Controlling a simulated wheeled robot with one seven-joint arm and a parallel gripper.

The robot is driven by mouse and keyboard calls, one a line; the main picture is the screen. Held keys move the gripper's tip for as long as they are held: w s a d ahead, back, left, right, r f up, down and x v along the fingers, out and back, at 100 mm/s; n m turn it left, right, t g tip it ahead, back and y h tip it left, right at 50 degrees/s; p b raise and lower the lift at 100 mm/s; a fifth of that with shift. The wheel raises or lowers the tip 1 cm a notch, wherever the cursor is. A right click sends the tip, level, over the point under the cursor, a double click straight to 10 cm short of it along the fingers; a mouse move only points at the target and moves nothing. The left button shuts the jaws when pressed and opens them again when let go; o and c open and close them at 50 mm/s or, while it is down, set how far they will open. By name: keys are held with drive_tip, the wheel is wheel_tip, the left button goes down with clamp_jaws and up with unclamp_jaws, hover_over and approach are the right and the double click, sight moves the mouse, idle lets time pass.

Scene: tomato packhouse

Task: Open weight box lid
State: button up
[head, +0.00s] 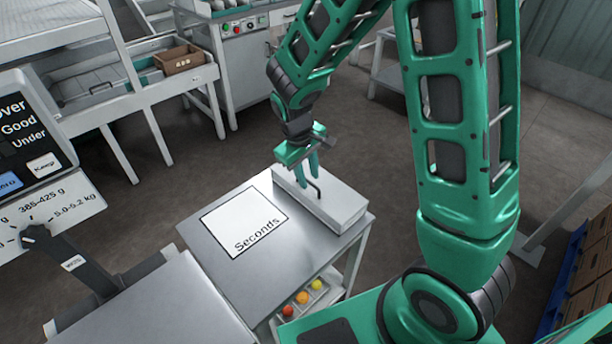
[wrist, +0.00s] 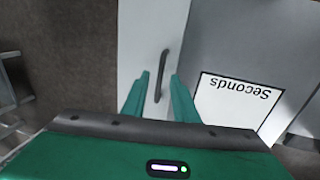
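The weight box (head: 341,211) is a long white box on the steel table. Its lid looks closed and carries a thin dark bar handle (head: 317,191). In the wrist view, the pale lid (wrist: 146,30) runs up the middle with the handle (wrist: 162,64) on it. My gripper (head: 309,172) is above the box, pointing down at the handle. In the wrist view, my gripper (wrist: 160,76) is open, with one green finger on each side of the handle's line and gaps between. Whether the fingertips reach down to handle height I cannot tell.
A white sheet marked "Seconds" (head: 240,218) lies beside the box on the table (head: 205,236). Below is a tray of tomatoes (head: 303,298). A scale display (head: 25,130) stands left. A cardboard box (head: 180,60) sits on the back bench. The floor behind the table is clear.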

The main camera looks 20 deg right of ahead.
drive_tip(key=shift+f, duration=0.25)
clamp_jaws()
idle(1.4)
